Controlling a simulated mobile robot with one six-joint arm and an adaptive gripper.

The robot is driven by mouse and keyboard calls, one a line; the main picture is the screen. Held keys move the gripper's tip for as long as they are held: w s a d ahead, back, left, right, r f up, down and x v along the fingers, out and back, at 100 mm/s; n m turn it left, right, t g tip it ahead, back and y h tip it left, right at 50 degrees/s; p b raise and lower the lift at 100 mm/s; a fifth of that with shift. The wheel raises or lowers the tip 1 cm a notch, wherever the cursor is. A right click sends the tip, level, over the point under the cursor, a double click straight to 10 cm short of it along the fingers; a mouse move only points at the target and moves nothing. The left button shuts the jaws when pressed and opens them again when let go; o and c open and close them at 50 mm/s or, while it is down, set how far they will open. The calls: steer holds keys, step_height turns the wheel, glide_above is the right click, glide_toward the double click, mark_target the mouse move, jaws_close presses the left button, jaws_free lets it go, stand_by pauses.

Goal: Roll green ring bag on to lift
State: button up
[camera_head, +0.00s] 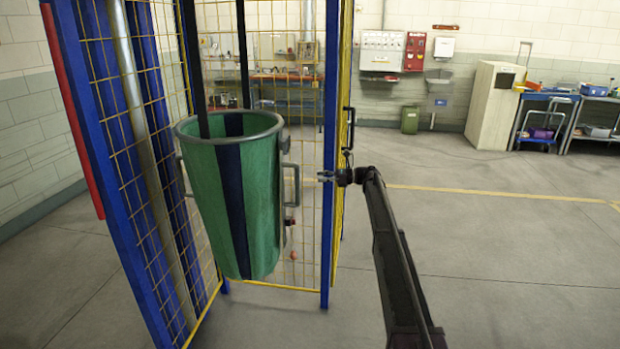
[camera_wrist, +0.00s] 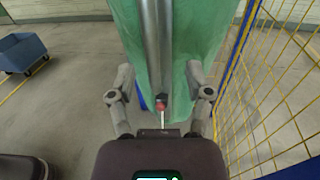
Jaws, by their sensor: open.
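The green ring bag (camera_head: 268,190), with a dark blue vertical stripe, hangs from dark straps in the cage bay in the head view. It has a grey ring (camera_head: 185,130) around its open top and a grey handle (camera_head: 296,185) on its right side. My gripper (camera_head: 322,176) is open, just right of that handle and level with it. In the wrist view the bag's green cloth (camera_wrist: 212,38) lies ahead. A grey bar (camera_wrist: 157,40) runs upright in the picture between my open fingers (camera_wrist: 160,76); I cannot tell whether they touch it.
A cage with blue posts (camera_head: 331,130) and yellow mesh surrounds the bag. A post and mesh stand close to my gripper. A small red knob (camera_wrist: 160,106) shows between the fingers' bases. A blue cart (camera_wrist: 22,52) stands far left in the wrist view.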

steer(key=shift+d, duration=1.6)
steer(key=s+a+f+n+h+p, duration=0.1)
steer(key=s+f+n+h, duration=0.35)
steer(key=s, duration=0.85)
steer(key=s+a+f+n+h+p, duration=0.15)
steer(key=s+f+n+h, duration=0.3)
steer(key=s, duration=0.95)
steer(key=s+d+f+n+h, duration=0.1)
steer(key=s+d+n+h, duration=0.2)
steer(key=s, duration=0.6)
steer(key=s+d+f+n+h+p, duration=0.1)
steer(key=s+d+f+n+h, duration=0.1)
steer(key=s, duration=0.7)
steer(key=s+d+f+n+h+p, duration=0.1)
steer(key=s+d+n+h, duration=0.3)
steer(key=s, duration=0.5)
steer(key=shift+s+d+f, duration=0.15)
steer(key=shift+s+f, duration=0.2)
steer(key=shift+f, duration=0.1)
